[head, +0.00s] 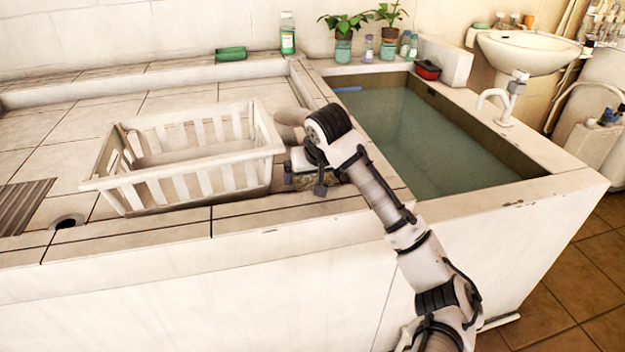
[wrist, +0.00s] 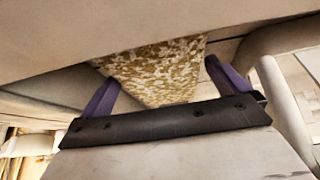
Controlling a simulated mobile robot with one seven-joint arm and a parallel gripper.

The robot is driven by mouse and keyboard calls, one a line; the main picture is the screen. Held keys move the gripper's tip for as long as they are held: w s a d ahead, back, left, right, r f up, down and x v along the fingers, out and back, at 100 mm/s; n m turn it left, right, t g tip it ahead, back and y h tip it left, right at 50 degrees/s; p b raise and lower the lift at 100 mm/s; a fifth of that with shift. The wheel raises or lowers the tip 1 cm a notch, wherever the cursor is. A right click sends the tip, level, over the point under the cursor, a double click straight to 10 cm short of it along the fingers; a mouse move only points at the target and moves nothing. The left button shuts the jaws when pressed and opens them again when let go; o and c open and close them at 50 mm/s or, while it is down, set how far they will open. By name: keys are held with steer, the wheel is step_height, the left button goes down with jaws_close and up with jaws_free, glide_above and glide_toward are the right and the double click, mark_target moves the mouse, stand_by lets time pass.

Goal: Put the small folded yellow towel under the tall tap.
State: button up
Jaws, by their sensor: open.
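My gripper (head: 304,181) is low over the tiled ledge between the white basket and the water basin. In the wrist view, the towel (wrist: 152,68), yellowish and white with a mottled pattern, lies between the two purple fingers of my gripper (wrist: 162,78). The fingers are apart, with a gap visible beside the towel on the right. In the head view, only a thin strip of the towel (head: 318,184) shows, mostly hidden by my gripper and arm. A white curved tap (head: 494,97) stands on the basin's right rim, far to the right of the towel.
A white slatted basket (head: 165,190) stands just left of my gripper. The basin (head: 425,140) holds greenish water. Potted plants (head: 343,45), bottles (head: 287,33) and a red-and-black item (head: 427,70) line the back. A small washbasin (head: 530,48) is at the far right.

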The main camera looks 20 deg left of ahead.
steer(key=shift+w+a+f, duration=0.1)
steer(key=shift+w+f, duration=0.05)
steer(key=shift+f, duration=0.2)
steer(key=shift+c, duration=0.4)
steer(key=c, duration=1.2)
steer(key=shift+r, duration=0.15)
